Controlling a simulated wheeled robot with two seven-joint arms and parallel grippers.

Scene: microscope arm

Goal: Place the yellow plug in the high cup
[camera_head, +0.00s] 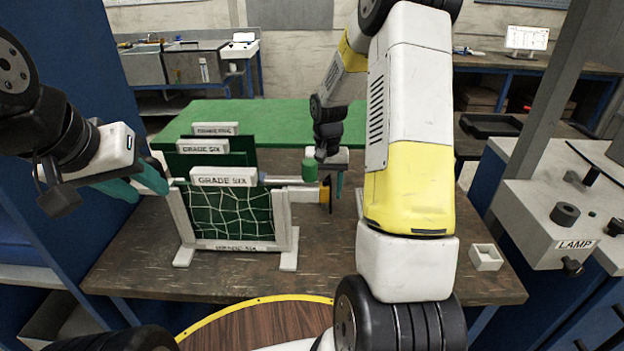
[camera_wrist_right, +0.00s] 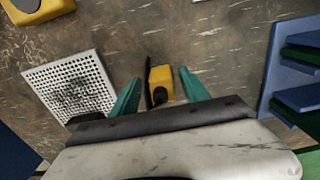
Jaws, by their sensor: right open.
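A small yellow block (camera_wrist_right: 161,80), which looks like the yellow plug, sits between the fingers of my right gripper (camera_wrist_right: 159,76) in the right wrist view, with a dark rod beside it. The fingers are open on either side of it. In the head view my right gripper (camera_head: 333,187) is low behind the rack, and a bit of yellow (camera_head: 325,192) shows there. My left gripper (camera_head: 143,187) is open and empty, left of the rack.
A rack of green panels (camera_head: 231,177) marked GRADE SIX stands mid-table. A small white open box (camera_head: 486,258) is at the right. The wrist view shows a perforated white plate (camera_wrist_right: 72,90), another yellow piece (camera_wrist_right: 38,12) and blue-green shelves (camera_wrist_right: 298,75). The table front (camera_head: 150,280) is clear.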

